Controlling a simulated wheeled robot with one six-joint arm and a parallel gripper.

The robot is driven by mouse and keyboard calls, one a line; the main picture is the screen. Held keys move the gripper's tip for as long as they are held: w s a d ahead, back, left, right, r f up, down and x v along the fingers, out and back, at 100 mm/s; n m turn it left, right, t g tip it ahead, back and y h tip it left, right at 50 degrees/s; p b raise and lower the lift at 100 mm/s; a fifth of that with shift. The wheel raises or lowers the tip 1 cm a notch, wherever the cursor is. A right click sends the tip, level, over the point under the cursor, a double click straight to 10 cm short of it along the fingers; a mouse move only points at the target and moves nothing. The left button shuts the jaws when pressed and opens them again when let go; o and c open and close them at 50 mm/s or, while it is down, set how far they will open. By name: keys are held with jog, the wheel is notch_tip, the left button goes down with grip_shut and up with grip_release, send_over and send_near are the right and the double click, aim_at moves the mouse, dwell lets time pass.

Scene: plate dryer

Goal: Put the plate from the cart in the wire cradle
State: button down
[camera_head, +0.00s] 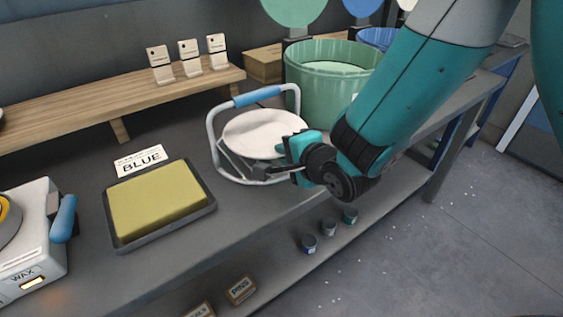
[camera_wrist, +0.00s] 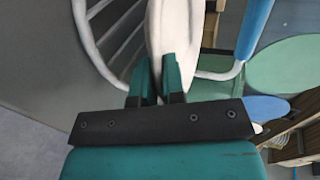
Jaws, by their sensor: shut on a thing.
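The white plate (camera_head: 262,133) is in the wire cradle (camera_head: 214,143), inside its wire frame in the head view. The cradle has a blue grip (camera_head: 257,96) on its top bar and stands on the dark bench. My gripper (camera_head: 292,152) is at the plate's right edge, shut on it. In the wrist view the plate (camera_wrist: 168,30) is seen nearly edge-on between my two fingers (camera_wrist: 157,80), with cradle wires (camera_wrist: 88,45) to its left. Whether the plate's lower edge rests on the wires is hidden.
A green bucket (camera_head: 322,95) stands close behind the cradle. A yellow pad in a black tray (camera_head: 160,202) and a BLUE card (camera_head: 139,159) lie to the left. A wax heater (camera_head: 30,250) is at far left. A wooden shelf (camera_head: 90,107) runs behind. The bench's front edge is near.

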jog(key=shift+w+a, duration=0.5)
jog(key=shift+w, duration=0.3)
jog(key=shift+f, duration=1.7)
jog(key=c, duration=1.7)
grip_release()
jog(key=shift+f, duration=0.2)
jog(key=shift+o, duration=1.1)
jog(key=shift+r, duration=0.1)
